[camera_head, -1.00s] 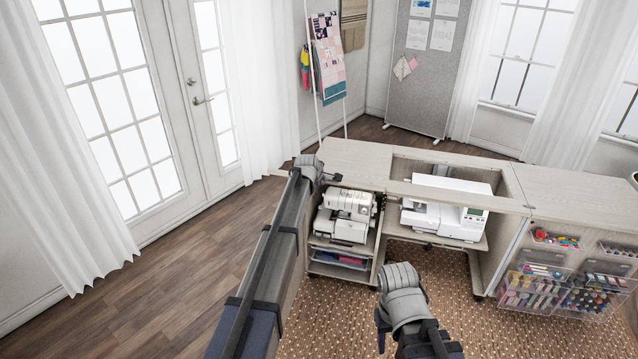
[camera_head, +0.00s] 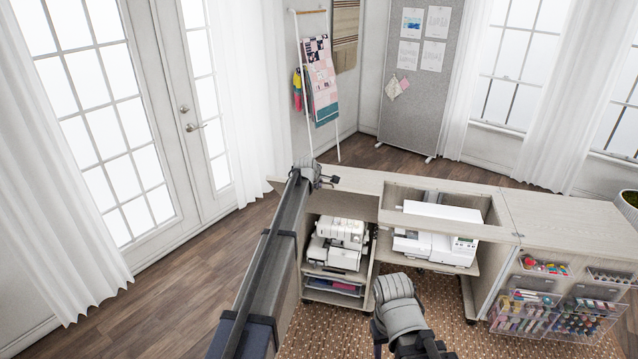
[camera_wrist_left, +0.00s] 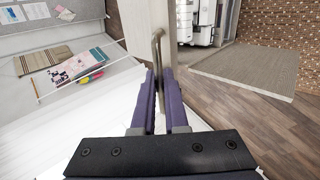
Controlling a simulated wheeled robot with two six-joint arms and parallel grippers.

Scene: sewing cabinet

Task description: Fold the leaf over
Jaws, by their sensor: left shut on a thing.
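The sewing cabinet (camera_head: 505,199) stands with its pale wood top open around a white sewing machine (camera_head: 435,229). My left gripper (camera_head: 329,180) is at the cabinet's left end, level with the top. In the left wrist view its purple fingers (camera_wrist_left: 164,90) are shut on a slim metal bar handle (camera_wrist_left: 157,46). The handle is on a pale wood panel (camera_wrist_left: 141,25), apparently the leaf. In the head view my left arm hides much of this panel; a pale corner (camera_head: 277,180) shows left of the arm. My right arm shows at bottom centre; its fingers are not visible.
A serger (camera_head: 338,243) sits on the cabinet's left shelf. Clear bins (camera_head: 555,318) of supplies hang on the right front. A patterned rug (camera_head: 450,293) lies below. Wood floor (camera_head: 200,285) is clear on the left. A ladder rack with fabric (camera_head: 320,80) stands behind.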

